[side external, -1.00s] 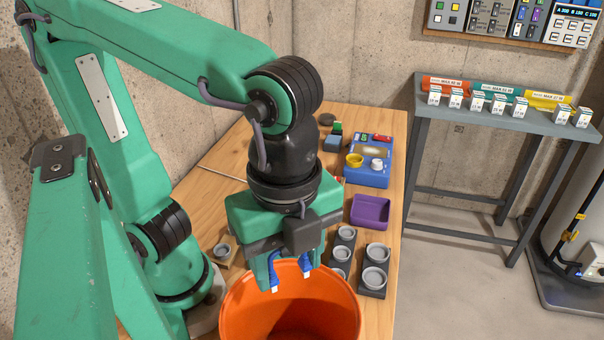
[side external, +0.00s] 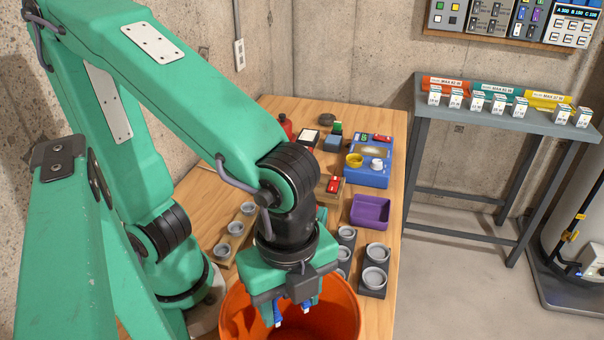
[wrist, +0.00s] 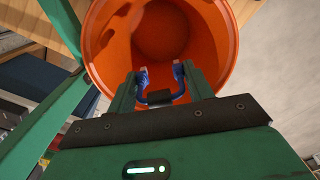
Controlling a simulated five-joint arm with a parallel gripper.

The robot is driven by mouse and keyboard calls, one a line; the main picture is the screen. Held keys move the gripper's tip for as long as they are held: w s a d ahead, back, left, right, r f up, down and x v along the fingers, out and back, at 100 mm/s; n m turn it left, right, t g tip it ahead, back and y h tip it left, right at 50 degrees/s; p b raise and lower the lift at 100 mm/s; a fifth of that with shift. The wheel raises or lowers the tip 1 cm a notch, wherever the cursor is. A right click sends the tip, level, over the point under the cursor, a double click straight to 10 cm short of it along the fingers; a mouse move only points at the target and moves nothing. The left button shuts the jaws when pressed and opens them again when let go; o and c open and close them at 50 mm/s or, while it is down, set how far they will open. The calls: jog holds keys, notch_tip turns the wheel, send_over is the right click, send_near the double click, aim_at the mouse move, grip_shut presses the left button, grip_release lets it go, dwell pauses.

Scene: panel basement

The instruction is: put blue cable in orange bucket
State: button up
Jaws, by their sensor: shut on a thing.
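The orange bucket (side external: 345,312) stands at the near end of the wooden table, its mouth facing up. My gripper (side external: 292,314) is over the bucket's mouth, pointing down, its fingertips at about rim level or a little inside; the exact depth is hard to tell. It is shut on the blue cable (side external: 278,313), whose two ends hang below the fingers. In the wrist view the blue cable (wrist: 160,97) bows between the fingers, with the orange bucket (wrist: 215,40) open beyond it. The bucket's inside looks empty where it shows.
Grey cup holders (side external: 374,279) stand right of the bucket, a wooden cup holder (side external: 233,236) left of it. A purple tray (side external: 369,211) and a blue device (side external: 368,165) lie farther back. A grey side table (side external: 500,118) holds small boxes.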

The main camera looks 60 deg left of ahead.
jog(key=shift+f, duration=0.65)
jog(key=o, duration=1.1)
jog(key=shift+c, duration=0.2)
jog(key=shift+r, duration=3.55)
